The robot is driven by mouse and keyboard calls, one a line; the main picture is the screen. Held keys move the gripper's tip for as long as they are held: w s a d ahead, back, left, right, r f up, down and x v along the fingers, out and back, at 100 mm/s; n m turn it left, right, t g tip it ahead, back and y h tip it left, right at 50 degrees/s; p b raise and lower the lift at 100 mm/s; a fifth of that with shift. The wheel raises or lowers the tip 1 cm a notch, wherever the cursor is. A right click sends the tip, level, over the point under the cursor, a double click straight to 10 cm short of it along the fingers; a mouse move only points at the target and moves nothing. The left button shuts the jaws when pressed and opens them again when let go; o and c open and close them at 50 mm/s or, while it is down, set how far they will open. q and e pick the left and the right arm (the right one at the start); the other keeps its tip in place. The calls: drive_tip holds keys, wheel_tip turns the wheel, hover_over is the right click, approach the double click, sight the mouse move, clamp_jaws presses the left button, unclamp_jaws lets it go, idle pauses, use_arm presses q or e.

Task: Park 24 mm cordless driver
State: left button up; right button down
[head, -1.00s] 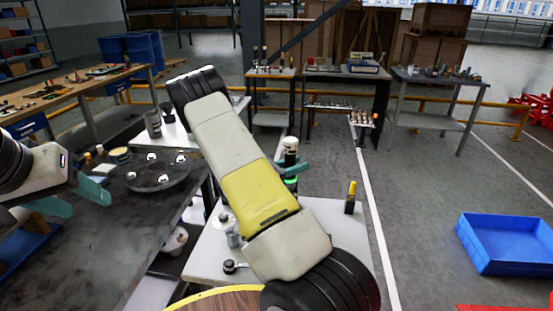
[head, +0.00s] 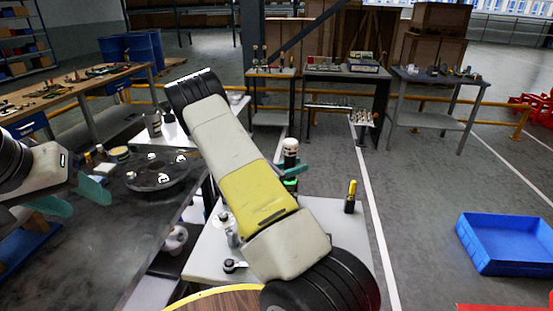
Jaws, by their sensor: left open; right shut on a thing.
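My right gripper (head: 293,169) shows only as a teal finger, mostly hidden behind my own pale and yellow arm link. It is shut on an upright white-and-black thing with a green part below, probably the cordless driver (head: 290,148). Its lower end is hidden, so I cannot tell whether it touches the white table (head: 330,212). My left gripper (head: 72,197) is open and empty, its teal fingers apart at the near left edge of the dark workbench (head: 130,228).
A yellow-and-black tool (head: 351,197) stands upright on the white table, right of the driver. Small parts lie at its left side. A round dark tray (head: 157,181) is on the workbench. A blue bin (head: 505,243) sits on the floor at right. Open floor lies between.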

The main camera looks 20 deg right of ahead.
drive_tip(key=shift+f, duration=0.55)
drive_tip(key=c, duration=0.9)
unclamp_jaws()
drive_tip(key=shift+o, duration=0.2)
drive_tip(key=shift+f, duration=0.1)
drive_tip(key=a, duration=0.7)
drive_tip(key=shift+s+a, duration=0.35)
drive_tip(key=shift+s, duration=0.1)
